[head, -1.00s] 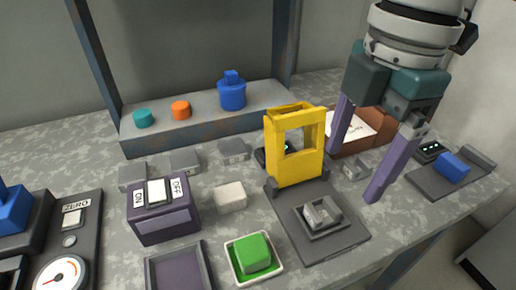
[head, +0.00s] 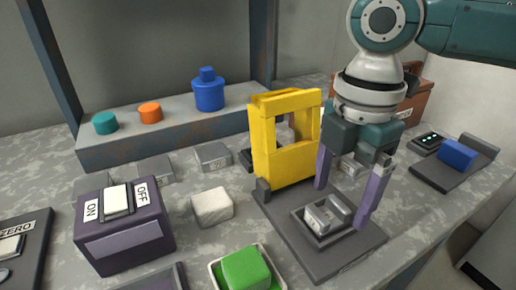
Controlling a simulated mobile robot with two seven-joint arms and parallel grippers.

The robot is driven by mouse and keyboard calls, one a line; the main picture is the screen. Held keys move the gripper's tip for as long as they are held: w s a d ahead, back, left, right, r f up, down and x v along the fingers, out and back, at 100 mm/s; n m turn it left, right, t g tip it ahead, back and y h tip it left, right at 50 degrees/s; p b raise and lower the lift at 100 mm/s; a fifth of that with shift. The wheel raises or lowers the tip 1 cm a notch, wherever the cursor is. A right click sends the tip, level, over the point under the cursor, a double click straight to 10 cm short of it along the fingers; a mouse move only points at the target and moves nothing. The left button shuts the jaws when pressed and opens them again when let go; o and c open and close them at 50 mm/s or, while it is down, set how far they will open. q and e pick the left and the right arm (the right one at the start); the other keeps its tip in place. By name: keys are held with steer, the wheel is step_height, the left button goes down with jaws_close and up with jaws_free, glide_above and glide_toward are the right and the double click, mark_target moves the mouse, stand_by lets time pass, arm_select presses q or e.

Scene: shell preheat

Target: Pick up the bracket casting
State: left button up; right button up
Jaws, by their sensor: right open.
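The bracket casting, which I take to be the small grey metal piece (head: 319,217), sits in a raised square nest on a dark fixture plate (head: 345,258). My right gripper (head: 342,207) points down over the fixture with its two purple fingers spread apart. My left gripper is not in view.
A yellow upright frame (head: 264,150) stands at the back of the fixture, close left of my right gripper. A purple ON/OFF switch box (head: 122,235), a whitish block (head: 212,207) and a green button (head: 244,269) lie to the left. A brown box (head: 414,100) stands behind.

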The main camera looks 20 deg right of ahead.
steer(key=shift+f, duration=0.65)
jaws_close()
